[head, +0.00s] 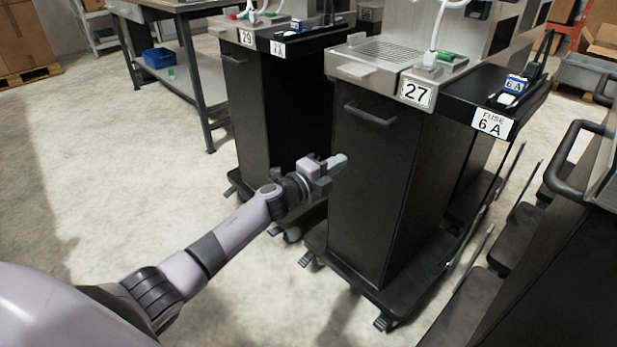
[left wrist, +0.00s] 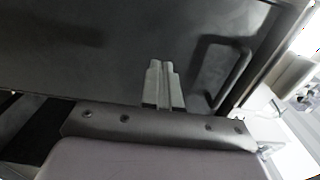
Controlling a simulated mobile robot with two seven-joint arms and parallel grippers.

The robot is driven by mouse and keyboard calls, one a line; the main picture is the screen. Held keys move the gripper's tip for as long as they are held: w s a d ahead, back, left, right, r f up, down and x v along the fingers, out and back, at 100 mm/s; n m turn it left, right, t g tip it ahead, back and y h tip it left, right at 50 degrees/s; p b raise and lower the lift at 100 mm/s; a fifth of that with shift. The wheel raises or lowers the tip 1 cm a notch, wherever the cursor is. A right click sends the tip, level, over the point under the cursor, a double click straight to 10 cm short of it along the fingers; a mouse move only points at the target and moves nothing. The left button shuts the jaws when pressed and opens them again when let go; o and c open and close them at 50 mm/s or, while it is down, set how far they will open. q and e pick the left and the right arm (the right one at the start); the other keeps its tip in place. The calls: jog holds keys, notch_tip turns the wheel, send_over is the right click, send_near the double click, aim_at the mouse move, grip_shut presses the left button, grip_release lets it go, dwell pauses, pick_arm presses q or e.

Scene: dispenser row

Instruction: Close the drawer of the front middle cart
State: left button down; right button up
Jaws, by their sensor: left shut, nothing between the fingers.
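The front middle cart, labelled 27 (head: 417,94), is a tall black cabinet under a grey counter. Its drawer has a tall black front (head: 365,190) with a bar handle (head: 370,115) near the top. No clear gap shows between the drawer front and the counter. My left gripper (head: 337,161) is shut and empty at the left edge of the front, below the handle. In the left wrist view the shut fingers (left wrist: 163,82) point at the dark front, with the handle (left wrist: 222,77) to their right. I cannot tell whether they touch it. My right gripper is not in view.
A similar cart labelled 29 (head: 246,38) stands behind to the left. Another cart's handle (head: 575,150) and black side are close on the right. The 27 cart's wheeled base (head: 345,268) juts out low. The floor (head: 110,170) at left is clear.

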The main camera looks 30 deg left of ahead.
pick_arm(q)
jog(key=s+d+f+n+g+y+p, duration=0.15)
jog(key=s+f+n, duration=0.45)
jog(key=s, duration=0.6)
jog(key=s+d+f+n+g+y, duration=0.1)
jog(key=s+d+f+n+g, duration=0.2)
jog(key=s+n, duration=0.7)
jog(key=s+f+n+g+y, duration=0.1)
jog(key=s+f+n+g, duration=0.3)
jog(key=s, duration=1.1)
notch_tip(320, 180, up, 14)
jog(key=a+t+p, duration=0.1)
jog(key=t+p, duration=0.1)
jog(key=p, duration=1.6)
jog(key=shift+s+a+r, duration=0.15)
jog(key=shift+s+r, duration=0.1)
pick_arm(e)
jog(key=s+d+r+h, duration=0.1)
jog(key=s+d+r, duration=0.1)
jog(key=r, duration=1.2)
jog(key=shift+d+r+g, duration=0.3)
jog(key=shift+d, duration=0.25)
pick_arm(q)
jog(key=shift+y, duration=0.25)
